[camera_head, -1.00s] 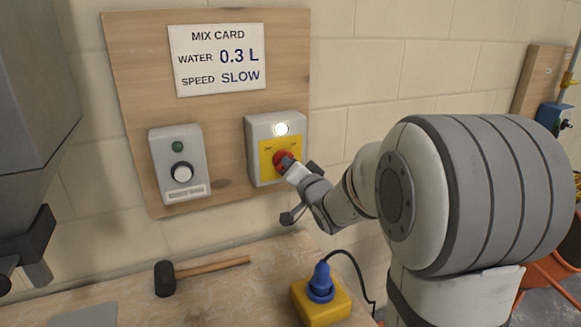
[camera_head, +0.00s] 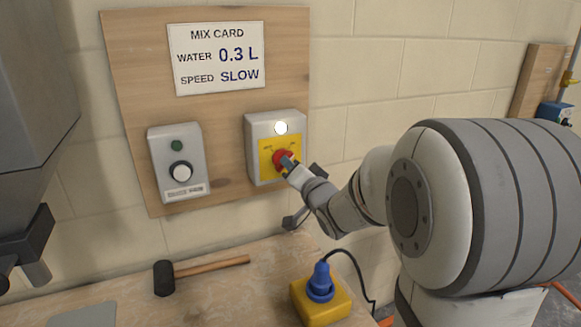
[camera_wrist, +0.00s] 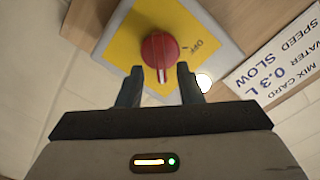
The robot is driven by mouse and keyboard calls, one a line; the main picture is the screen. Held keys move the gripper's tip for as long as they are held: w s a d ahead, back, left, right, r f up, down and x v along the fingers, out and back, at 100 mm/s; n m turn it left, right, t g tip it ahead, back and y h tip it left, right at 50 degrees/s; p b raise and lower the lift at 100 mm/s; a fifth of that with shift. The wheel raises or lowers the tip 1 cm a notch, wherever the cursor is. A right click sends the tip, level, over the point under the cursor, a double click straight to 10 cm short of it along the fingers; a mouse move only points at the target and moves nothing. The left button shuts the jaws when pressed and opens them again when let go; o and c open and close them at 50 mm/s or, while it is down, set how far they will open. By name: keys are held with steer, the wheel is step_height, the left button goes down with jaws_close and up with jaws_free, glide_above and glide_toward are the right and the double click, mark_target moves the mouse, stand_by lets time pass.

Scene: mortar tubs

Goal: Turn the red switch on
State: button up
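The red switch (camera_head: 282,159) is a round knob on the yellow plate of a grey box, with a bright white lamp (camera_head: 281,128) above it. In the wrist view the red knob (camera_wrist: 159,48) has a white line pointing down toward my gripper, away from the printed OFF at its right. The other label is hidden in that view. My gripper (camera_wrist: 160,73) is open, its two dark fingers at either side of the knob's lower end, with visible gaps. In the head view my gripper (camera_head: 289,165) is at the knob's right side.
A mix card (camera_head: 218,58) hangs above. A mallet (camera_head: 205,270) and a yellow box with blue plug (camera_head: 321,297) are on the bench below.

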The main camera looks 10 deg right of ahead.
steer(key=s+d, duration=0.1)
steer(key=s, duration=0.5)
steer(key=s+f+n+g+h, duration=0.1)
steer(key=s+f+g, duration=0.1)
steer(key=s, duration=0.1)
steer(key=s+d+f+g+h, duration=0.1)
steer(key=s+f+g+h, duration=0.1)
steer(key=s+f+g, duration=0.1)
steer(key=s+d+f+n+g+h, duration=0.1)
steer(key=s+f+g, duration=0.1)
steer(key=s, duration=0.1)
steer(key=shift+s+d+f+n+g+h, duration=0.1)
steer(key=shift+s+f+n+g+h, duration=0.05)
steer(key=shift+f+n+g+h, duration=0.2)
steer(key=s+a+f+n+g, duration=0.1)
steer(key=s+a+n+g, duration=0.1)
steer(key=s, duration=0.5)
steer(key=s+a+f+n+g+y, duration=0.1)
steer(key=s+a+f+n+g, duration=0.1)
steer(key=s+g, duration=0.3)
steer(key=s+p, duration=0.1)
steer(key=s, duration=0.2)
steer(key=shift+s+f, duration=0.15)
steer(key=shift+f, duration=0.15)
